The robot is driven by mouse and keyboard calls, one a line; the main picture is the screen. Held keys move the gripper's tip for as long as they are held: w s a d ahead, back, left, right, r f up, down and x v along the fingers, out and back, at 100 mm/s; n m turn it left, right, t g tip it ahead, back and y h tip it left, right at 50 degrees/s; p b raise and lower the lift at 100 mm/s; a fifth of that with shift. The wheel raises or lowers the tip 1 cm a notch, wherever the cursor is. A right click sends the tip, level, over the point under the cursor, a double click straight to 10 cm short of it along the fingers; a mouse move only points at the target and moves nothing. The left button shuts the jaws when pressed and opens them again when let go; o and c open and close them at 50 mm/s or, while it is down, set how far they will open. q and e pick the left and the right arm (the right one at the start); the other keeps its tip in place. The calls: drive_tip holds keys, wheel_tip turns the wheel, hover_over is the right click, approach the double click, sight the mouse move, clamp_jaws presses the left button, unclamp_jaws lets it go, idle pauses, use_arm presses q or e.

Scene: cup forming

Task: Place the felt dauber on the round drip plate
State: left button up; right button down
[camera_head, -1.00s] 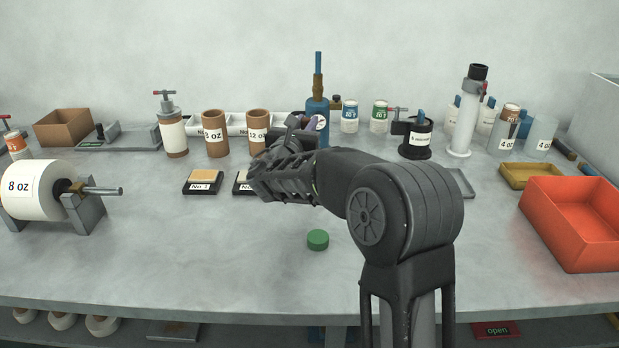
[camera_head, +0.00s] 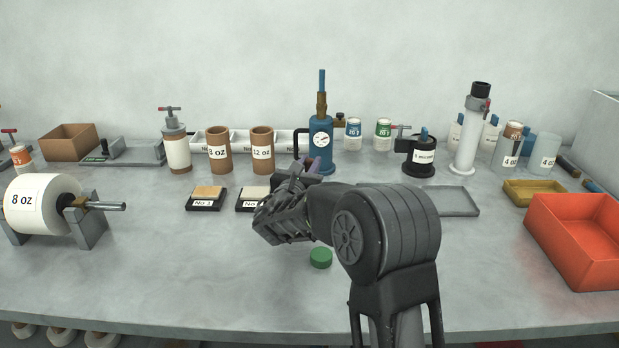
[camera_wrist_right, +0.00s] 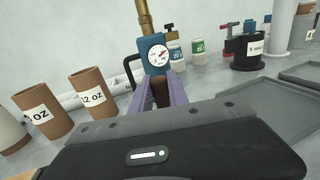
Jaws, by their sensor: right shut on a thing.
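My right gripper (camera_head: 313,166) is above the middle of the bench, before the blue tank. In the right wrist view its purple fingers (camera_wrist_right: 161,94) are shut on a brown thing (camera_wrist_right: 161,90), which I take to be the felt dauber; only a small part of it shows. In the head view it is hidden by the gripper. I cannot clearly make out a round drip plate. A small round green disc (camera_head: 320,257) lies on the bench, nearer than the gripper. My left gripper is not in view.
The blue tank (camera_head: 320,148) with a gauge stands behind the gripper. Brown tubes (camera_head: 218,150) and stamp pads (camera_head: 207,198) are to its left. A grey rectangular tray (camera_head: 458,203), a black pot (camera_head: 418,168) and an orange bin (camera_head: 575,240) are to the right. The front left bench is clear.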

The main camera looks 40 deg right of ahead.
drive_tip(key=shift+f, duration=1.85)
drive_tip(key=shift+f+b, duration=0.15)
drive_tip(key=shift+b, duration=0.2)
drive_tip(key=c, duration=1.3)
unclamp_jaws()
drive_tip(key=shift+a+r, duration=0.1)
drive_tip(key=shift+r, duration=0.1)
drive_tip(key=v, duration=1.2)
drive_tip(key=shift+r, duration=0.1)
